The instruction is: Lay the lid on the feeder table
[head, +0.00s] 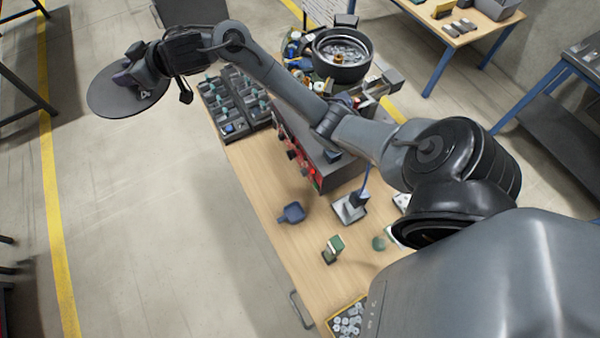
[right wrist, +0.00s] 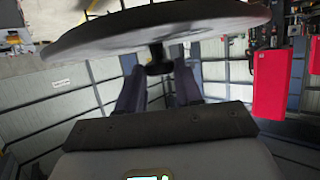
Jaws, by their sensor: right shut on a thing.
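The lid (head: 105,97) is a dark grey round disc at the upper left of the head view, held out over the floor left of the table. It also shows in the right wrist view (right wrist: 160,27), spanning the top. My right gripper (head: 138,76) is shut on the lid's small knob; its two fingers (right wrist: 158,78) sit either side of the knob stem. The feeder table (head: 255,185) has a bare wooden top along its left side. The bowl feeder (head: 343,75) stands at its far end, uncovered, with parts inside. My left gripper is not in view.
A compartment tray (head: 232,112) stands at the table's far left edge. A control box with red lights (head: 318,160) is beside it. A blue part (head: 292,212), a small stand (head: 350,207) and a green-topped block (head: 334,246) lie nearer. Bare wood lies left of them.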

